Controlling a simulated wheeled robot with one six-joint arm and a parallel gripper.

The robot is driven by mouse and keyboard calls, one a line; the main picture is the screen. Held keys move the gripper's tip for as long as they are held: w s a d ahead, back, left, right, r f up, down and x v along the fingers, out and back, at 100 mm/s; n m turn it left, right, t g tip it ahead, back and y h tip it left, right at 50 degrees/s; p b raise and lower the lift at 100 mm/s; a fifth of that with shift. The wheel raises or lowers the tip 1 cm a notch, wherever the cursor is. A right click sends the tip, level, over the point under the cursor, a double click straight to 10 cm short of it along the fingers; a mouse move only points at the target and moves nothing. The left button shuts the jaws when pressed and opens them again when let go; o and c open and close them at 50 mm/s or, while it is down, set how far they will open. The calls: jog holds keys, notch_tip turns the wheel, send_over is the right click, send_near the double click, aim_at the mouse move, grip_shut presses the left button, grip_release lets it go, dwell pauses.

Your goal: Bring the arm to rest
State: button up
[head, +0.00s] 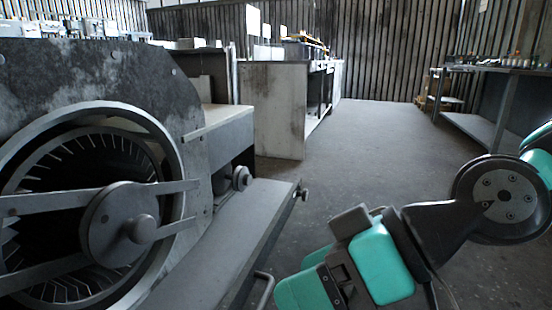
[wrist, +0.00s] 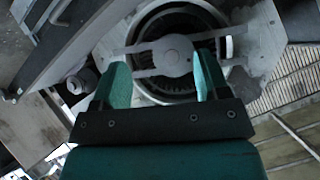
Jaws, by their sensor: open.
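My arm reaches in from the right edge of the head view, and my gripper (head: 335,282) is low in the picture, right of the blower housing (head: 90,75) and apart from it in the image. Its teal fingers also show in the wrist view (wrist: 163,75), spread apart with nothing held between them. The housing's round opening, with a finned wheel (head: 45,165) behind a crossbar and a central hub (head: 118,224), shows at the left. In the wrist view the hub (wrist: 172,54) appears beyond and between the fingers; the exact distance cannot be told.
A grey ledge (head: 225,235) with a knob and a handle (head: 264,290) juts out between the housing and my gripper. A cabinet (head: 275,110) stands behind. A dark workbench (head: 480,125) lines the right side. The middle floor (head: 370,150) is clear.

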jog(key=s+d+r+m+g+h+p, duration=0.1)
jog(key=s+d+r+m+h+p, duration=0.1)
jog(key=d+r+h+p, duration=0.3)
jog(key=s+d+r+m+g+h+p, duration=0.1)
jog(key=d+m+h+p, duration=0.1)
jog(key=d, duration=0.5)
notch_tip(320, 180, up, 36)
jog(key=p, duration=3.6)
jog(key=shift+a+f, duration=0.15)
jog(key=shift+a, duration=0.05)
